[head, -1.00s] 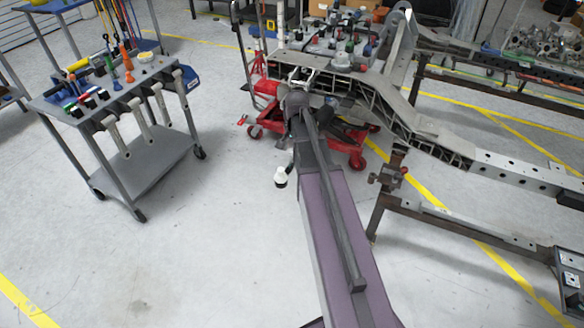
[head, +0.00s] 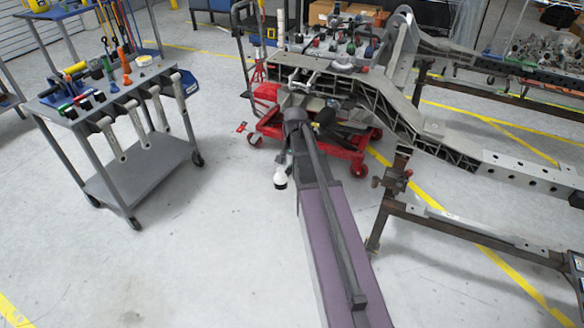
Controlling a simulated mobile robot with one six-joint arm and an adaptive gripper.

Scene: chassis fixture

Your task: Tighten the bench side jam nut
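The jam nut cannot be made out at this size. The grey chassis frame (head: 470,155) runs from the centre to the right edge, with a ribbed end near the centre. Small silver, rod-like fittings (head: 303,82) show at that end; I cannot tell whether the nut is among them. My arm reaches up from the bottom centre, and its far end is just below these fittings. I cannot make out my gripper's fingers; the arm appears to hide them. A small white and dark piece (head: 280,178) shows just left of the arm; I cannot tell what it belongs to.
A grey tool cart (head: 150,175) with hand tools on top and several long-handled tools along its side stands at left. A red wheeled jack (head: 345,150) is under the chassis end. A dark steel stand (head: 470,235) is at right.

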